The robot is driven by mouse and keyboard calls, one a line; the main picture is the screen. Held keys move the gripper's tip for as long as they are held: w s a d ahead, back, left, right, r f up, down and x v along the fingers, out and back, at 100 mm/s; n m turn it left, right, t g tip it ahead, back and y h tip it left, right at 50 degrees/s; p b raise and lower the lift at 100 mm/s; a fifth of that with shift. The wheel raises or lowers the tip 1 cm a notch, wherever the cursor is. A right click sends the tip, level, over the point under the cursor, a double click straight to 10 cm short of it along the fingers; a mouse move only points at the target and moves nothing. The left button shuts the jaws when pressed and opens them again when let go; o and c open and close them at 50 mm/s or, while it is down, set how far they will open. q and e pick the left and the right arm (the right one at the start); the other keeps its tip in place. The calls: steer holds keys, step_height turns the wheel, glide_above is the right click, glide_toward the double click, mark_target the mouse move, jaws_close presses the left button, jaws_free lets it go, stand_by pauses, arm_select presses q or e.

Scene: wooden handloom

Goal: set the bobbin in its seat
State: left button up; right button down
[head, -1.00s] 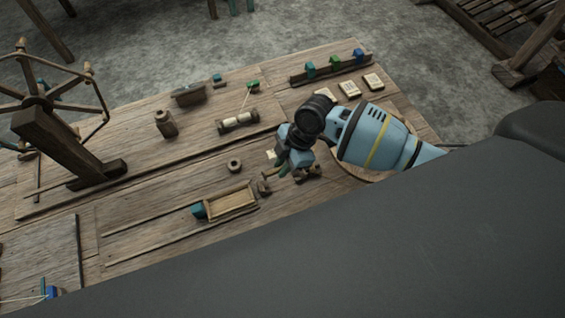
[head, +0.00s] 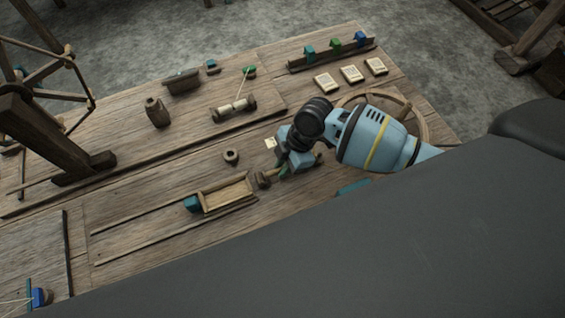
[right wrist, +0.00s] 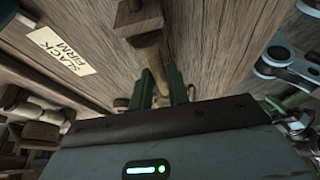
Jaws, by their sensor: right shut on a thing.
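My right gripper (head: 284,172) is over the table, beside the right end of a shallow open wooden tray (head: 202,201) with a teal block on its left end. The bobbin (head: 264,180) also shows at the fingertips in the head view, close to the tray. I cannot tell whether it touches the tray or table. I cannot make out its seat. My left gripper is not in view.
A small wooden ring (head: 231,157) lies behind the tray. A label reading SLACK FIRM (right wrist: 62,50) is near the gripper. A wooden wheel (head: 422,125) is partly behind my right arm.

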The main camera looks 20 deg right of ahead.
steer(key=c, duration=1.3)
jaws_free()
steer(key=shift+o, duration=0.2)
steer(key=shift+p+v, duration=0.5)
steer(key=shift+v, duration=3.45)
steer(key=shift+f, duration=0.1)
